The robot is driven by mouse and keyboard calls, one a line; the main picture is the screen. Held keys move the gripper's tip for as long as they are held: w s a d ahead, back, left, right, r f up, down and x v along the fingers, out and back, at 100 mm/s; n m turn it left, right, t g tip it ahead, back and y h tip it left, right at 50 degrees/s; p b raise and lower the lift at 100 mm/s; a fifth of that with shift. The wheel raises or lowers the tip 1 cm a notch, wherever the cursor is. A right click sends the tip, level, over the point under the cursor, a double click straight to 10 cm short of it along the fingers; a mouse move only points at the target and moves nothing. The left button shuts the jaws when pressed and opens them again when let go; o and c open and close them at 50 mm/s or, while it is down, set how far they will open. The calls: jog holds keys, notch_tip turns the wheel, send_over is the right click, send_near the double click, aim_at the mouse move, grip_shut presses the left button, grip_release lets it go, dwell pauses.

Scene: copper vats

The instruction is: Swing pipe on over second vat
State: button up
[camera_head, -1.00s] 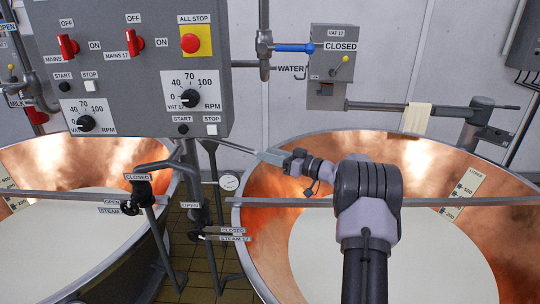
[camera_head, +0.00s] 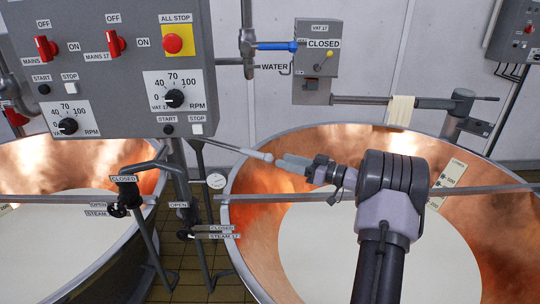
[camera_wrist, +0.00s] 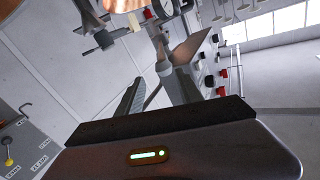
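A thin grey pipe (camera_head: 225,147) runs from beneath the control panel out to the right, over the left rim of the right-hand copper vat (camera_head: 232,185). Its rounded pale tip lies at the ends of my gripper's fingers. My gripper (camera_head: 284,162) is above the left part of this vat, pointing left. In the wrist view, the fingers of my gripper (camera_wrist: 160,72) stand apart, with the pipe (camera_wrist: 166,62) in line between them. I cannot tell whether they touch it. The left-hand copper vat (camera_head: 148,183) holds white liquid, as does the right one.
The control panel (camera_head: 130,85) with switches and dials hangs at upper left. A second pipe (camera_head: 360,100) with a cloth (camera_head: 400,111) crosses behind the right vat. A horizontal rail (camera_head: 290,197) passes below my gripper. Steam valve handles (camera_head: 118,210) stand between the vats.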

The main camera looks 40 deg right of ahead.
jog(key=v, duration=0.6)
jog(key=shift+p, duration=0.3)
jog(key=w+a+r+m+t+h+b, duration=0.2)
jog(key=w+r+m+h+b, duration=0.15)
jog(key=w+r+h, duration=0.4)
jog(key=a+r+m+g+h+b, duration=0.2)
jog(key=a+r+m+h+b, duration=0.25)
jog(key=a, duration=0.45)
jog(key=s+a+f+g+y+b, duration=0.1)
jog(key=s+a+f+g+y, duration=0.1)
jog(key=s+a+f, duration=0.5)
jog(key=s+a+f+g+y+b, duration=0.2)
jog(key=s+a+f+g, duration=0.2)
jog(key=s+a, duration=0.8)
jog(key=s+a+f+g+y+b, duration=0.1)
jog(key=s+a+f+g, duration=0.3)
jog(key=s+a+f, duration=0.5)
jog(key=s+a+b, duration=0.1)
jog(key=s, duration=0.3)
jog(key=shift+s+a+f+y, duration=0.25)
jog(key=shift+a+f+y, duration=0.05)
jog(key=shift+a+y, duration=0.1)
